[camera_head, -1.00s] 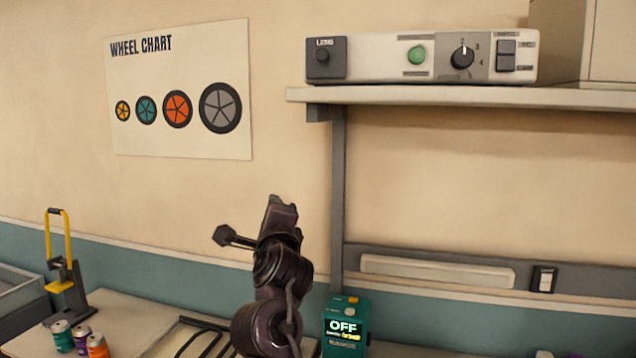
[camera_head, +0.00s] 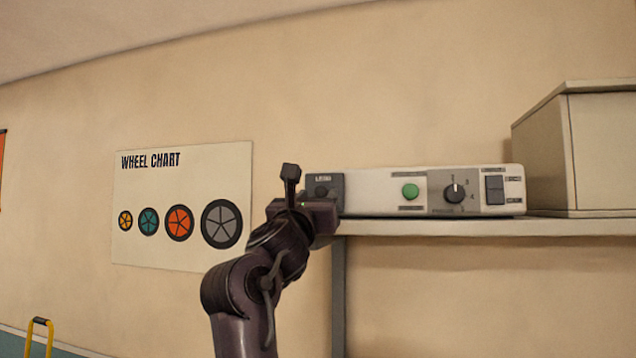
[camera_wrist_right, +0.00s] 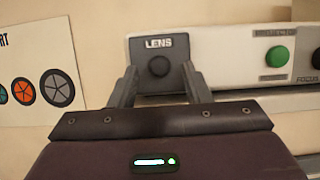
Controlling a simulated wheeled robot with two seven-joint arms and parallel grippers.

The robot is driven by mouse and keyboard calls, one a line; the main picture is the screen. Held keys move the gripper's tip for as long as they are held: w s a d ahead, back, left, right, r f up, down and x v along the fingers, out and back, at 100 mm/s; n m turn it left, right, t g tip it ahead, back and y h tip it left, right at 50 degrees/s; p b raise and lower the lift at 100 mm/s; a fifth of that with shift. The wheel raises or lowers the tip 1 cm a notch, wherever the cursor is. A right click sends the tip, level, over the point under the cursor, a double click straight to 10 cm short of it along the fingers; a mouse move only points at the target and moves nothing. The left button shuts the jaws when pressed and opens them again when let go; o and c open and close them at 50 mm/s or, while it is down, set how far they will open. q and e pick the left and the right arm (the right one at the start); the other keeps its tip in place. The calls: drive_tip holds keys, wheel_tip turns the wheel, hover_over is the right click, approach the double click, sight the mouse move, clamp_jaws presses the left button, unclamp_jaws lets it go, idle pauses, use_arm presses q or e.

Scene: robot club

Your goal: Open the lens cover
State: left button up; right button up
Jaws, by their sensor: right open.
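The lens cover (camera_head: 323,183) is a dark grey square panel with a round knob, marked LENS, at the left end of a white control unit (camera_head: 375,187) on the shelf. In the right wrist view the lens cover (camera_wrist_right: 172,48) is upright against the unit's front, its knob centred. My right gripper (camera_head: 300,178) is in front of the cover. In the right wrist view my right gripper (camera_wrist_right: 158,85) is open, its two fingers on either side below the knob, with nothing between them. In the head view the arm hides part of the cover. My left gripper is not in view.
A green button (camera_head: 410,191), a dial (camera_head: 454,193) and a dark switch (camera_head: 495,190) sit to the right on the unit. The shelf (camera_head: 480,227) carries a large beige box (camera_head: 600,150) at right. A wheel chart (camera_head: 180,245) hangs on the wall at left.

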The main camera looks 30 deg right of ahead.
drive_tip(key=shift+p+x, duration=0.3)
drive_tip(key=shift+x, duration=0.55)
drive_tip(key=shift+a, duration=0.1)
drive_tip(key=shift+c, duration=0.6)
clamp_jaws()
